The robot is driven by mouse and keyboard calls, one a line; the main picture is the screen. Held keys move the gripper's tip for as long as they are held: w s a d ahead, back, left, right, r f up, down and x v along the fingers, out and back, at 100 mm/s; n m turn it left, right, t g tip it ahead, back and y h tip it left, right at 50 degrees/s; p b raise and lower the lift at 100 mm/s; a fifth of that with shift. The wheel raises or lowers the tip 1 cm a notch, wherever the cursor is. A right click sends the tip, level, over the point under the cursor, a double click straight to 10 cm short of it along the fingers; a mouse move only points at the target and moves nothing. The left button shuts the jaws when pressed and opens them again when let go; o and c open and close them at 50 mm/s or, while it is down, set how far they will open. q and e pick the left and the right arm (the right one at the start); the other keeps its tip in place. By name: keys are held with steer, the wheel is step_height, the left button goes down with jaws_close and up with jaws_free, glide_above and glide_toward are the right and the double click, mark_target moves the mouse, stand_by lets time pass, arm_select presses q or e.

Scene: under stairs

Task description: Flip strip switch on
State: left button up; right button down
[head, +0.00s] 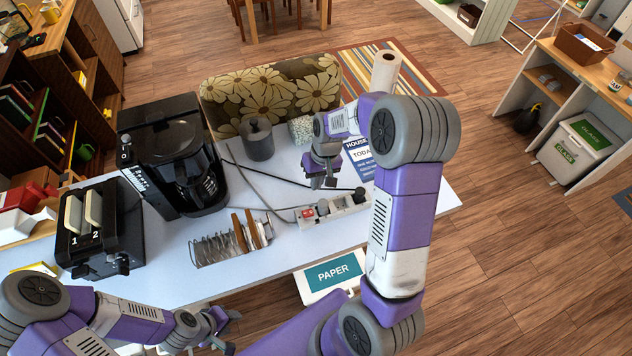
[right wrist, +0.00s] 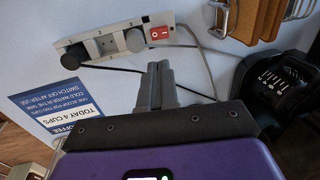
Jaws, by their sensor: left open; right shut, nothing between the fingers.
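I cannot tell which way the rocker is tipped. My right gripper (head: 322,184) is shut and empty, above the table close to the strip, apart from the switch; its fingers (right wrist: 158,70) point toward it. My left gripper (head: 229,330) is open and empty beyond the table's front edge.
A wire rack (head: 222,247) and a black coffee maker (head: 176,160) stand left of the strip, with a toaster (head: 103,225) further left. A grey canister (head: 258,139) and a blue notice (head: 358,156) are behind. Cables cross the table.

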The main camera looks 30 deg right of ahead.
mark_target(304, 214)
steer(key=a+b, duration=0.1)
steer(key=b, duration=1)
steer(key=shift+w+a+r, duration=0.15)
steer(key=shift+r, duration=0.05)
steer(key=f, duration=0.4)
steer(key=a+f+b, duration=0.1)
steer(key=f, duration=0.4)
steer(key=a+f+b, duration=0.1)
steer(key=f, duration=0.4)
steer(key=shift+w+a, duration=0.2)
steer(key=shift+w, duration=0.1)
steer(key=shift+r, duration=0.1)
